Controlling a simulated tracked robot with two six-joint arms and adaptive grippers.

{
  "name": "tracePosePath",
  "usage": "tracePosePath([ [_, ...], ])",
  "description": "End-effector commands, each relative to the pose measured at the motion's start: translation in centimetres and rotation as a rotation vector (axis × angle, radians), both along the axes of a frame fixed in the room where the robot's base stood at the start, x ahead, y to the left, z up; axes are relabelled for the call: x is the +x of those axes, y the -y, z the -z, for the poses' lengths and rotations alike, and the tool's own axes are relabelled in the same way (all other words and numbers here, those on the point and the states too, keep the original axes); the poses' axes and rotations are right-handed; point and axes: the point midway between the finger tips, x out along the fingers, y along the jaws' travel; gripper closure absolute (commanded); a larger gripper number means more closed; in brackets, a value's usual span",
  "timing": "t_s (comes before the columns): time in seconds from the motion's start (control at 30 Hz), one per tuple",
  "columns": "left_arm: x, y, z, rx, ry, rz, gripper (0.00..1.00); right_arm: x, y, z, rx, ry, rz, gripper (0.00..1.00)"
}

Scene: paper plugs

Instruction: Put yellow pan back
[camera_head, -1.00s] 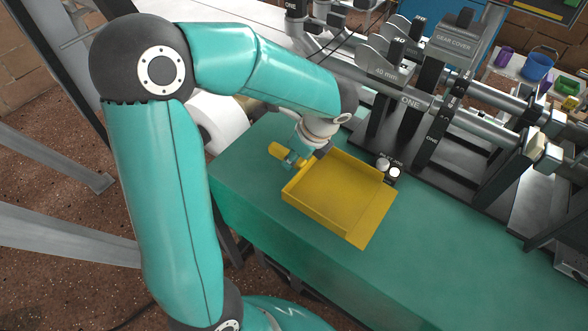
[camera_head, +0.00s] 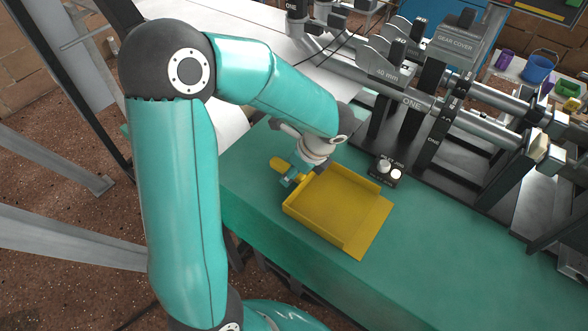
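The yellow pan (camera_head: 340,207) is a shallow open tray with low walls, at the middle of the camera_head view over the green bench top. Its open edge faces the lower right and its yellow handle (camera_head: 278,164) points to the upper left. It looks empty. My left gripper (camera_head: 291,178) is at the handle, with its teal fingers closed around it; the wrist hides part of the grip. The pan lies level, on or just above the bench; I cannot tell if it touches. My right gripper is not in view.
A small black button box (camera_head: 385,173) with white buttons sits close beyond the pan. The grey and black machine (camera_head: 430,110) with rollers stands behind it. White paper (camera_head: 225,128) lies at the left. The green bench (camera_head: 450,260) is clear to the right.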

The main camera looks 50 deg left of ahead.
Motion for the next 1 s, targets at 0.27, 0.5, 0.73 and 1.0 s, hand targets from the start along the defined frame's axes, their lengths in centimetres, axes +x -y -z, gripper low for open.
tracePosePath([
  [0.27, 0.0, 0.0, -0.3, 0.0, 0.001, -0.001, 0.48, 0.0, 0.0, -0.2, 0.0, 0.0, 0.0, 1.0],
  [0.5, 0.3, 1.0, -3.0, 0.001, 0.005, 0.002, 0.48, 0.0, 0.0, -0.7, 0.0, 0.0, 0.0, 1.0],
  [0.73, 0.7, 2.8, -7.4, 0.0, 0.006, 0.001, 0.48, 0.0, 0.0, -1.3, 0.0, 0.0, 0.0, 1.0],
  [1.0, 0.9, 4.1, -10.8, 0.001, 0.002, 0.0, 0.48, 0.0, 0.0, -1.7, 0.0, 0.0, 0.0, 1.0],
])
